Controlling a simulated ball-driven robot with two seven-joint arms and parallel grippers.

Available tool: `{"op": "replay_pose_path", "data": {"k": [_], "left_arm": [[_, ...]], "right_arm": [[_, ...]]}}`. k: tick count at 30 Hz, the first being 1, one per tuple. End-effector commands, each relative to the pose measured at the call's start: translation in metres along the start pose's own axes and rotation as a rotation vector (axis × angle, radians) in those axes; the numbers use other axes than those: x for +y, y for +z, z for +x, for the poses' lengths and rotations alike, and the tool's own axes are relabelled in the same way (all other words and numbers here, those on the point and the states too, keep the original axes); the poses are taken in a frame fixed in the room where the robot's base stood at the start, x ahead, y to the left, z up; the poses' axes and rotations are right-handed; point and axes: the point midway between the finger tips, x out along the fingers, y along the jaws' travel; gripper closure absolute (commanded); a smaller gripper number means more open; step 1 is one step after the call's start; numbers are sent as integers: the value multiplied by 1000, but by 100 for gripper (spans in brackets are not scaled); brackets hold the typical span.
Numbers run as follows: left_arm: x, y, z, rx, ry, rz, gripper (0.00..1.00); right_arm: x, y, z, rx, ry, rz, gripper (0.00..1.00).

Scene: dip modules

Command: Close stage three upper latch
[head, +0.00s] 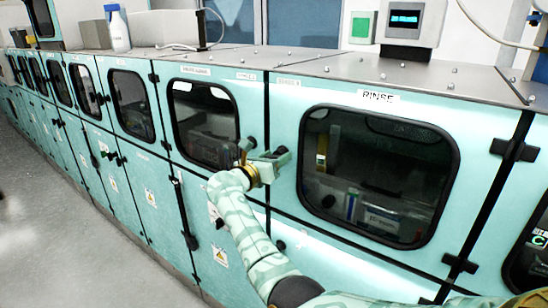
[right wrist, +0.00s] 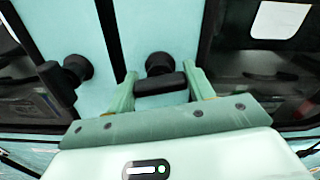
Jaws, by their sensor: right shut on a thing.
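My right gripper (head: 268,160) is at the upper part of the seam between two teal doors, left of the door marked RINSE. In the right wrist view its two green fingers (right wrist: 163,78) are on either side of a black latch handle (right wrist: 160,84), which lies about level. A second black latch (right wrist: 64,76) sits to the left across the dark seam, its handle tilted and outside the fingers. Stage labels are too small to read. My left gripper is not in view.
The RINSE door (head: 378,172) has a large dark window with a raised black frame. Lower latch knobs (head: 279,245) show below. Black hinges (head: 513,150) stick out at the right. A grey top (head: 330,66) carries a display box (head: 407,25). Open floor (head: 60,215) lies at left.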

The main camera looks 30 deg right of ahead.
Motion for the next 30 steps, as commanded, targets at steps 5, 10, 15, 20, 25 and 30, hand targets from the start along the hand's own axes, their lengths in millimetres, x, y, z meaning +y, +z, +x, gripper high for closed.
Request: {"op": "replay_pose_path", "data": {"k": [5,10,15,20,25,30], "left_arm": [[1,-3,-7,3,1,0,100],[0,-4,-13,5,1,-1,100],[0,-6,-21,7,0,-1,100],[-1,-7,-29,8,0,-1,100],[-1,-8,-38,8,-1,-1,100],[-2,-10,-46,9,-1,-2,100]], "right_arm": [[0,1,0,2,1,-160,70],[0,2,0,2,0,-323,70],[0,2,0,2,1,-485,70],[0,1,0,3,1,-636,70],[1,1,0,2,2,-798,70],[1,1,0,2,1,-958,70]]}}
